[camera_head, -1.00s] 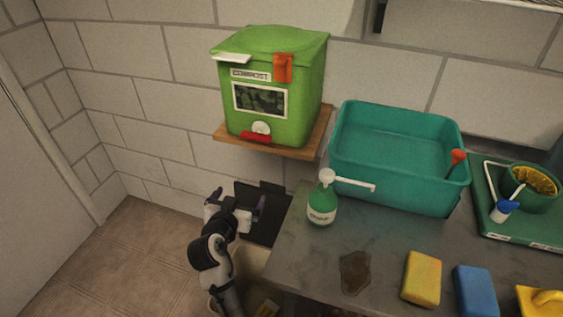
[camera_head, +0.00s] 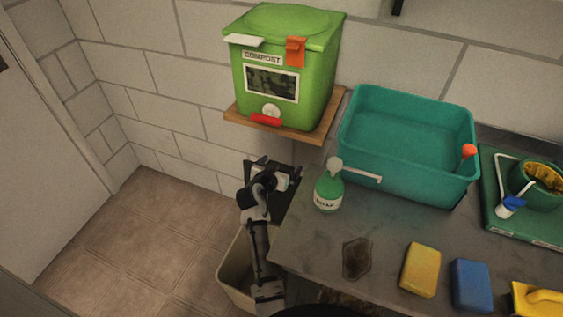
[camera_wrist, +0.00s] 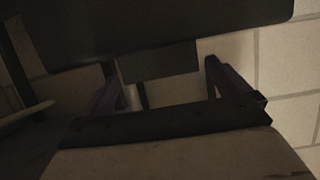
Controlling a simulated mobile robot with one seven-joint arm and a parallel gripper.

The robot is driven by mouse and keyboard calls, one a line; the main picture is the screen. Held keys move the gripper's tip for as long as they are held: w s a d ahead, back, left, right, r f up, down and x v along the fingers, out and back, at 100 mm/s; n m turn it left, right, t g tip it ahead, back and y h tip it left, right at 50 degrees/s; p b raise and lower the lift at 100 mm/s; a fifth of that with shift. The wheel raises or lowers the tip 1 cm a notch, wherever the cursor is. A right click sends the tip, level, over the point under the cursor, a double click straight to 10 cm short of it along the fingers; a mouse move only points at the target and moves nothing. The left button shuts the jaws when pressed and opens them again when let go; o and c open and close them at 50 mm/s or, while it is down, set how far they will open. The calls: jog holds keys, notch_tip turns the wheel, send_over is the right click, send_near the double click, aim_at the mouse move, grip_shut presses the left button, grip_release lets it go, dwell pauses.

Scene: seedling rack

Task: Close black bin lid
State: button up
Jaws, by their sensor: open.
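The black bin lid (camera_head: 288,200) stands raised beside the counter's left edge, above the beige bin (camera_head: 236,272), whose mouth is partly covered by my arm. My gripper (camera_head: 276,168) is at the lid, overlapping it in the head view and hiding part of it. In the wrist view a dark panel (camera_wrist: 150,35), likely the lid, spans the top, just past my two spread fingers (camera_wrist: 162,75). The gripper is open, with nothing clearly held between the fingers. Whether it touches the lid I cannot tell.
A green compost box (camera_head: 285,75) sits on a wooden shelf (camera_head: 235,117) above the lid. The grey counter (camera_head: 310,245) at right carries a green soap bottle (camera_head: 328,192) near its edge and a teal basin (camera_head: 400,184). The tiled floor (camera_head: 150,235) at left is clear.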

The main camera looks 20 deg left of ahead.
jog(key=shift+w+f, duration=0.3)
jog(key=shift+w, duration=0.35)
jog(key=shift+c, duration=0.3)
jog(key=c, duration=1.2)
jog(key=shift+c, duration=0.2)
jog(key=shift+s+f+b, duration=0.1)
jog(key=shift+s+b, duration=0.05)
jog(key=shift+b, duration=0.25)
